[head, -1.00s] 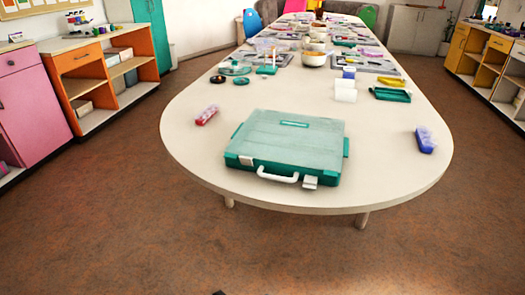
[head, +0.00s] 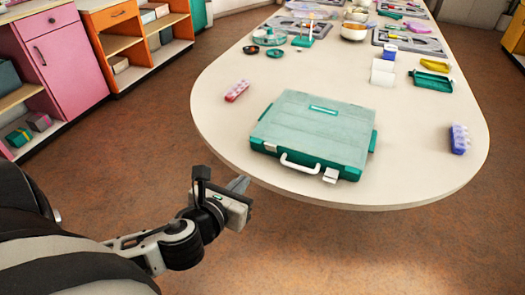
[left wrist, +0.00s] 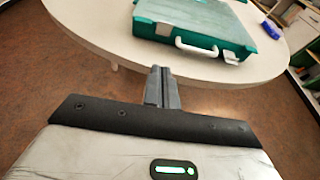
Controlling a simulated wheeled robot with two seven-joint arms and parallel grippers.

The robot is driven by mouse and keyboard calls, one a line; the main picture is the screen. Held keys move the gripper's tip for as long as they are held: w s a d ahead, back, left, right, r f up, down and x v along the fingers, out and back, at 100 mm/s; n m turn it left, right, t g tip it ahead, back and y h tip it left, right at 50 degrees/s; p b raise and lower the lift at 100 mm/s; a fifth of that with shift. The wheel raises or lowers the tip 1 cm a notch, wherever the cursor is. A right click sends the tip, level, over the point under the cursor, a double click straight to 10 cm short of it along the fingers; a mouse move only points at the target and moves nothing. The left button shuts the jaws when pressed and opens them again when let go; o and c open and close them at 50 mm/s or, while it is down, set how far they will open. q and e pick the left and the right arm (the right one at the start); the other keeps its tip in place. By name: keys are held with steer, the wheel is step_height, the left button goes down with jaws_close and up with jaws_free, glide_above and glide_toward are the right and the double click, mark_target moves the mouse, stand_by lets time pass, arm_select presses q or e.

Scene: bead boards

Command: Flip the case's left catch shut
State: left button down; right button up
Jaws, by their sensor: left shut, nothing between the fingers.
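The case (head: 312,130) is teal with a pale, see-through lid that lies closed. It sits near the table's front edge, with a white carrying handle (head: 299,164) on its front side. The left catch (head: 270,147) is a small pale patch on the front; its exact position is too small to tell. The right catch (head: 330,175) is white and seems to stick out. The case also shows in the left wrist view (left wrist: 200,22). My left gripper (head: 238,184) is shut and empty, off the table's edge, left of and lower than the case, apart from it.
The table's rounded front edge (head: 240,165) lies between my left gripper and the case. A pink-red bead box (head: 237,91) is left of the case and a blue one (head: 459,139) right of it. Trays and bowls stand farther back. Table around the case is clear.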

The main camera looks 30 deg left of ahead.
arm_select(q)
glide_toward(269, 148)
step_height(269, 148, down, 3)
steer(key=w, duration=0.3)
steer(key=w+r, duration=0.1)
steer(key=shift+w+a, duration=0.2)
steer(key=shift+a, duration=0.15)
steer(key=shift+w+a+r, duration=0.1)
steer(key=shift+w+r, duration=0.1)
steer(key=shift+w, duration=0.2)
